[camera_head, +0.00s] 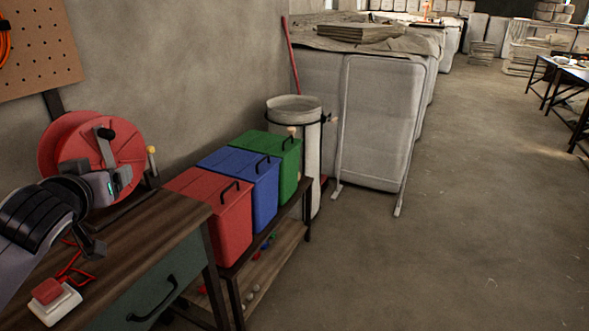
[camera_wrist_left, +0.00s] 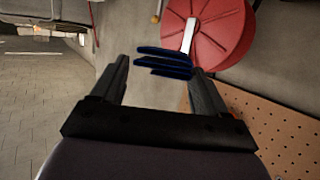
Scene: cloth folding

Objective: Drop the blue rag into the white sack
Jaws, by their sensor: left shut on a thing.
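The blue rag (camera_wrist_left: 163,62) shows in the left wrist view as dark blue folds between the fingers of my left gripper (camera_wrist_left: 160,68), which is shut on it. In the head view my left arm comes in at the lower left, in front of a red reel and above the workbench. I cannot make out the rag there. The white sack (camera_head: 312,155) hangs upright, open at the top, in a dark round hoop behind the green bin. It stands well to the right of my left arm. My right gripper is not in view.
Lidded red (camera_head: 222,215), blue (camera_head: 262,185) and green (camera_head: 290,155) bins stand in a row between the workbench (camera_head: 150,235) and the sack. The red reel (camera_head: 80,145) stands by the wall. A large pale covered stack (camera_head: 380,110) is right of the sack.

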